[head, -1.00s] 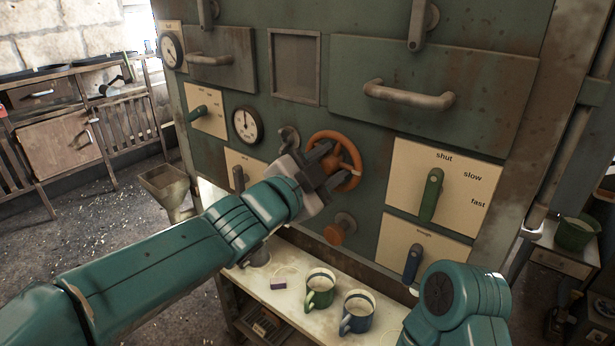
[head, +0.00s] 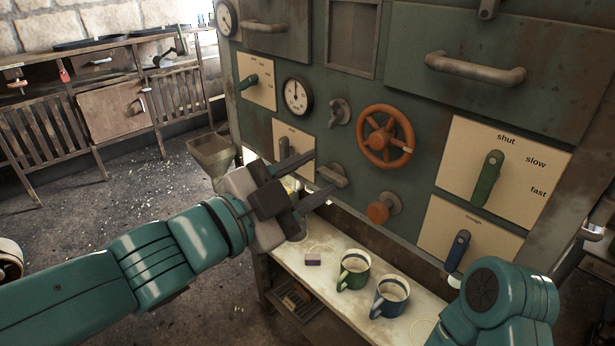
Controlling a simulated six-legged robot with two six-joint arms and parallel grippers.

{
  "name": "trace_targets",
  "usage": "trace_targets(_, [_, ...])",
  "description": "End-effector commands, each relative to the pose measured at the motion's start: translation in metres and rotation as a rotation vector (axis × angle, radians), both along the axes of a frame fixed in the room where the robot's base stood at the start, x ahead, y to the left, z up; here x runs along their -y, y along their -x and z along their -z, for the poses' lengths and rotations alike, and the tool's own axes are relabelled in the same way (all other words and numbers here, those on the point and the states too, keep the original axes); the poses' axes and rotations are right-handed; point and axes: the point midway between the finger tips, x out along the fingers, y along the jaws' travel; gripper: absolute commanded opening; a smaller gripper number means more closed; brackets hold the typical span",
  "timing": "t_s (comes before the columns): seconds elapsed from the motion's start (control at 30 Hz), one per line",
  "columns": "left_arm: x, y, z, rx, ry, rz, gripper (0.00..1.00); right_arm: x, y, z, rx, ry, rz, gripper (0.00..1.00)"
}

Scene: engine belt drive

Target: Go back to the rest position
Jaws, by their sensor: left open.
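My left gripper (head: 322,176) is open and empty in the head view. Its two dark fingers point right toward the green panel (head: 420,100), and a grey handle or knob (head: 331,176) shows between the fingertips; I cannot tell whether they touch it. The orange handwheel (head: 385,137) on the panel stands free, to the right of and above the gripper. My right arm (head: 508,300) shows at the lower right, but its gripper is out of sight.
An orange knob (head: 380,212) and levers stick out. A metal hopper (head: 212,152) stands left of the panel.

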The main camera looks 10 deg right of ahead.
Motion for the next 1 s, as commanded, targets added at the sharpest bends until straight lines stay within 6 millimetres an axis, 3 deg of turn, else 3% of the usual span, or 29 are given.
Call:
trace_targets(0.37, [-0.004, -0.003, 0.001, -0.004, 0.000, -0.009, 0.44, 0.000, 0.000, -0.001, 0.000, 0.000, 0.000, 0.00])
trace_targets(0.47, [-0.016, -0.024, 0.022, -0.052, -0.017, -0.050, 0.44, 0.000, 0.000, -0.004, 0.000, 0.000, 0.000, 0.00])
trace_targets(0.57, [-0.032, -0.053, 0.079, -0.174, -0.056, -0.099, 0.44, 0.000, 0.000, -0.008, 0.000, 0.000, 0.000, 0.00])
trace_targets(0.63, [-0.047, -0.069, 0.135, -0.304, -0.073, -0.141, 0.44, 0.000, 0.000, -0.011, 0.000, 0.000, 0.000, 0.00])
trace_targets(0.77, [-0.077, -0.075, 0.241, -0.589, -0.059, -0.240, 0.44, 0.000, 0.000, -0.016, 0.000, 0.000, 0.000, 0.00])
trace_targets(0.8, [-0.086, -0.071, 0.274, -0.685, -0.048, -0.276, 0.44, 0.000, 0.000, -0.017, 0.000, 0.000, 0.000, 0.00])
trace_targets(0.87, [-0.100, -0.059, 0.322, -0.831, -0.024, -0.335, 0.44, 0.000, 0.000, -0.019, 0.000, 0.000, 0.000, 0.00])
trace_targets(1.0, [-0.129, -0.007, 0.424, -1.194, 0.046, -0.500, 0.44, 0.000, 0.000, -0.024, 0.000, 0.000, 0.000, 0.00])
